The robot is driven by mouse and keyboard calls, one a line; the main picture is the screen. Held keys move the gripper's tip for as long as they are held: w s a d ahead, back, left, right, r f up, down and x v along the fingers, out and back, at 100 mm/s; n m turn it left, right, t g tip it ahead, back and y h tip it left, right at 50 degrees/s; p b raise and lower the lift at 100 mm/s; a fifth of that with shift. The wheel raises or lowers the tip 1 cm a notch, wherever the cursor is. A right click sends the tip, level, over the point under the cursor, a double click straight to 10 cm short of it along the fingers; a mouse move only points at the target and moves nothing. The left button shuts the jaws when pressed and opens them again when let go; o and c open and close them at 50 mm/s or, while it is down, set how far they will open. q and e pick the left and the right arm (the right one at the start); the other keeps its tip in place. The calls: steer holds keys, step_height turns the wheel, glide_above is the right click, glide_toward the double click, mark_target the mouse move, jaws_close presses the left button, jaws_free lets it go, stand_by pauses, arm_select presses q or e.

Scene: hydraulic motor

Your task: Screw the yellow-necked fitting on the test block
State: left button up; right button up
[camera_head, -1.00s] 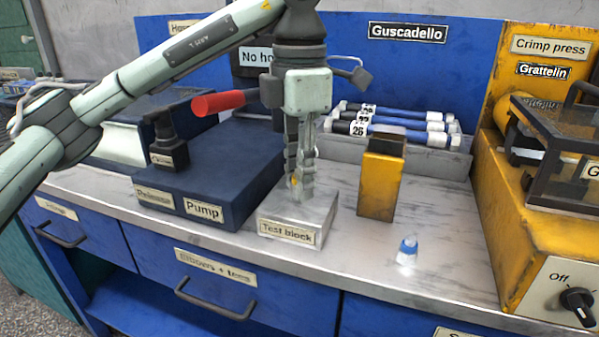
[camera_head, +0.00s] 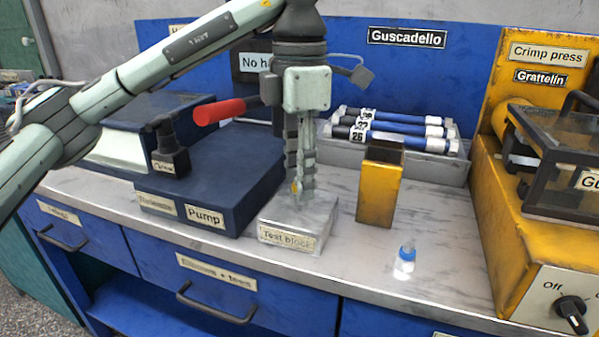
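My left gripper (camera_head: 300,190) points straight down over the test block (camera_head: 322,225), a grey metal block with a label on its front. Its fingers are close together, with the tips at or just above the block's top face. A small yellow spot of the yellow-necked fitting (camera_head: 294,187) shows between the fingertips. The fingers hide most of the fitting, and I cannot tell how deep it sits in the block. My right gripper is not in view.
A small blue-necked clear fitting (camera_head: 405,260) stands near the bench's front edge. A yellow open-topped box (camera_head: 378,195) stands right of the block. The dark blue pump (camera_head: 215,170), with a red handle (camera_head: 218,111), is left. The yellow crimp press (camera_head: 520,230) is right. Hoses (camera_head: 400,130) lie behind.

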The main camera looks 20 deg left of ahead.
arm_select(q)
steer(key=shift+r+p, duration=0.65)
steer(key=shift+r, duration=0.35)
steer(key=shift+o, duration=0.4)
steer(key=o, duration=0.5)
steer(key=shift+r, duration=0.1)
step_height(320, 180, up, 6)
steer(key=p, duration=0.5)
